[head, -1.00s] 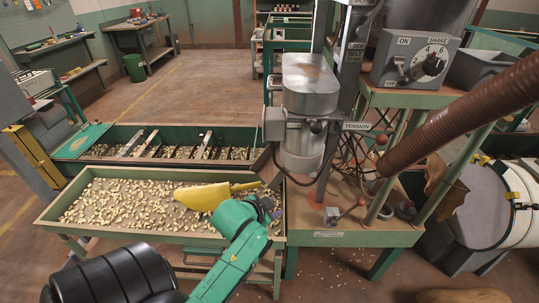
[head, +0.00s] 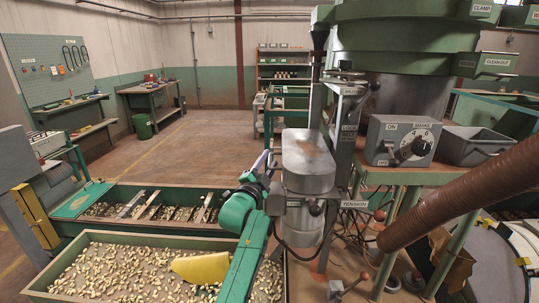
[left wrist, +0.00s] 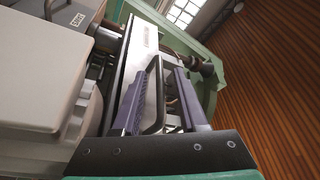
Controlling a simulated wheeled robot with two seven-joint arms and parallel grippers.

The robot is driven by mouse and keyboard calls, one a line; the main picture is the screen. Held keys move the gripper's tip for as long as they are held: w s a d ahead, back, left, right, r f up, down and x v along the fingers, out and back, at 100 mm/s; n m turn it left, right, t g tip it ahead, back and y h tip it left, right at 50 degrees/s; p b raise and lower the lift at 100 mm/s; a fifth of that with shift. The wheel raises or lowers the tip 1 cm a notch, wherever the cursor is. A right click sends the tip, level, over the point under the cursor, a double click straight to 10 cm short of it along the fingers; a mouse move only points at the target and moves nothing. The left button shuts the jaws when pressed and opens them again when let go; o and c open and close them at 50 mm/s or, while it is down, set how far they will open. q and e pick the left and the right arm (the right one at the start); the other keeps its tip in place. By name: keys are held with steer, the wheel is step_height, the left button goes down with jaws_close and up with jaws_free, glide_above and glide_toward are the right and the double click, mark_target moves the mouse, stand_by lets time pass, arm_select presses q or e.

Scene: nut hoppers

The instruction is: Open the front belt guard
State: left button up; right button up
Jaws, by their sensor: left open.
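A grey rounded metal housing (head: 308,160) stands at the middle of the head view beside a post; I take it for the front belt guard, but its label is not readable. My left gripper (head: 262,162) is at the left side of this housing, its purple fingers partly hidden by its wrist. In the left wrist view the open fingers (left wrist: 160,78) lie on either side of a dark bar handle (left wrist: 156,100) on a metal panel (left wrist: 135,65). I cannot tell whether they touch it. My right gripper is not in view.
A green-framed tray of nuts (head: 100,262) holds a yellow piece (head: 200,268); a slatted trough (head: 160,190) lies behind it. A brown ribbed hose (head: 465,195) crosses at right, near a switch box (head: 402,140). The floor behind (head: 200,150) is clear.

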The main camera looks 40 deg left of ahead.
arm_select(q)
steer(key=shift+w+a+r, duration=0.15)
steer(key=shift+w, duration=0.3)
jaws_close()
stand_by(1.1)
